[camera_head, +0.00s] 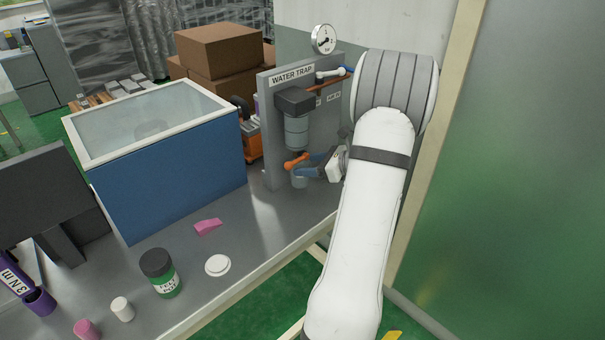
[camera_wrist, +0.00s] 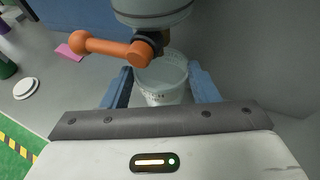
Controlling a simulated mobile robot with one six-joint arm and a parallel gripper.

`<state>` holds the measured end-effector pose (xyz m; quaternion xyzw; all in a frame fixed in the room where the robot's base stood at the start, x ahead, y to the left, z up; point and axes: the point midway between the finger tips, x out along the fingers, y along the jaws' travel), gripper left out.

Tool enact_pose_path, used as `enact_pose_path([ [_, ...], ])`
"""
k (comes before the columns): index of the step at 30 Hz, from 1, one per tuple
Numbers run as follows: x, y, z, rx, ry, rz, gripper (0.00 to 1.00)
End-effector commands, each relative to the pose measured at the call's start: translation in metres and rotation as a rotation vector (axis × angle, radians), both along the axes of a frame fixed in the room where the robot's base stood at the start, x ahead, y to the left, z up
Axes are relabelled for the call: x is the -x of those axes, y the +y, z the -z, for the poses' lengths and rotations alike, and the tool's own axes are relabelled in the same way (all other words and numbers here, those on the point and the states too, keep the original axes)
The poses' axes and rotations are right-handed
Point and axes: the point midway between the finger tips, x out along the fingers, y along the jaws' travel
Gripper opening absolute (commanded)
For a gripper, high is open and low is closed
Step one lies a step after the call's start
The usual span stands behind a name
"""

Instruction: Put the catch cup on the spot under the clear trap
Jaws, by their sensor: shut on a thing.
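The clear trap (camera_head: 296,132) is a grey-tinted bowl under a dark head on the grey WATER TRAP panel; its lower end shows in the wrist view (camera_wrist: 152,14). An orange drain lever (camera_head: 296,161) sticks out at its bottom, pointing left in the wrist view (camera_wrist: 110,47). My gripper (camera_head: 305,172) is shut on the clear catch cup (camera_wrist: 163,92), with one blue finger on each side. The cup is upright, just below the trap's outlet. The lever and outlet cover part of its rim. The spot is hidden, and I cannot tell if the cup touches the bench.
A blue bin (camera_head: 175,165) stands left of the panel (camera_head: 270,140). A pink wedge (camera_head: 208,227), a white disc (camera_head: 218,265) and a green jar (camera_head: 160,274) lie on the bench (camera_head: 250,235) in front. A wall is close on the right in the wrist view.

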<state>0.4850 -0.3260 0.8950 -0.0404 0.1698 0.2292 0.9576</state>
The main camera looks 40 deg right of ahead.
Motion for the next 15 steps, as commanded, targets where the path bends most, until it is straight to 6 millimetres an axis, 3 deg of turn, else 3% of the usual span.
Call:
enact_pose_path([
  [6,-0.013,0.007,0.003,-0.001,0.001,-0.001,0.29],
  [15,-0.013,0.007,0.036,0.0,0.0,-0.001,0.29],
])
